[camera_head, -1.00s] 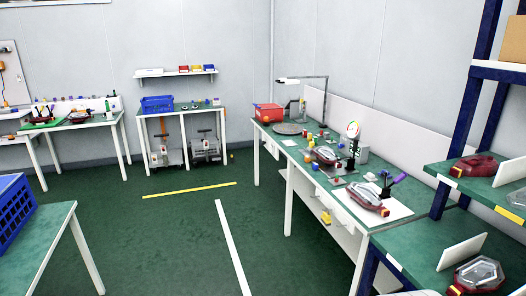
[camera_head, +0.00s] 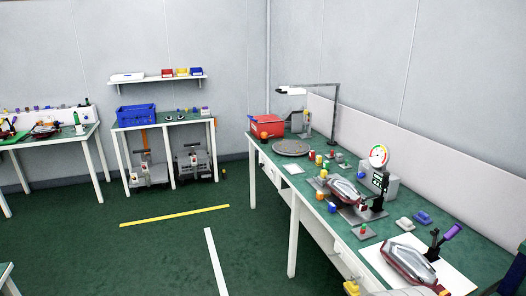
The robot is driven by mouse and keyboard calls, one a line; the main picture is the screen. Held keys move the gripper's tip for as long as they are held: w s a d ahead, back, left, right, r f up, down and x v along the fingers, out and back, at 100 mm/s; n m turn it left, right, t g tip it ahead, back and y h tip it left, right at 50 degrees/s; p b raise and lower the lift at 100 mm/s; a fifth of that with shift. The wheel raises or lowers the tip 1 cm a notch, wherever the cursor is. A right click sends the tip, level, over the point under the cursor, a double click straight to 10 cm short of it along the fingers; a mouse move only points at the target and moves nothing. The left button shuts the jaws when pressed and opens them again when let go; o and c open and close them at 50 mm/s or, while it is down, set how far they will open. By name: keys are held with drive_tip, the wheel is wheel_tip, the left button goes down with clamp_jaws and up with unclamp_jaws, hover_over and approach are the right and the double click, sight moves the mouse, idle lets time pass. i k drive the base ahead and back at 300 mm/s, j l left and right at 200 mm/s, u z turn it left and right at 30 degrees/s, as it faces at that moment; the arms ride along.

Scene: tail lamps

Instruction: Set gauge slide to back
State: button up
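A round dial gauge (camera_head: 378,156) with a coloured rim stands on the green-topped workbench (camera_head: 345,228) at the right. Below it is a dark upright part (camera_head: 380,183) with small green marks; I cannot tell which part is the slide or its position. A red and grey tail lamp (camera_head: 344,191) sits on a grey plate just left of the gauge. Another tail lamp (camera_head: 408,262) lies on a white sheet nearer to me, beside a dark stand with a purple handle (camera_head: 453,231). My gripper is not in view.
A red box (camera_head: 266,126), a round grey turntable (camera_head: 290,148) and a desk lamp (camera_head: 310,86) are at the bench's far end. Small coloured parts lie along the bench. The green floor left of it is open, with yellow (camera_head: 175,215) and white (camera_head: 215,260) stripes.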

sight(324, 178)
drive_tip(key=i, duration=1.45)
drive_tip(key=i+j+z, duration=0.1)
drive_tip(key=i+z, duration=0.15)
drive_tip(key=i, duration=0.25)
drive_tip(key=i+j+z, duration=0.25)
drive_tip(key=i, duration=0.25)
drive_tip(key=i+j+z, duration=0.25)
drive_tip(key=i, duration=0.2)
drive_tip(key=i+l, duration=0.05)
drive_tip(key=l, duration=0.05)
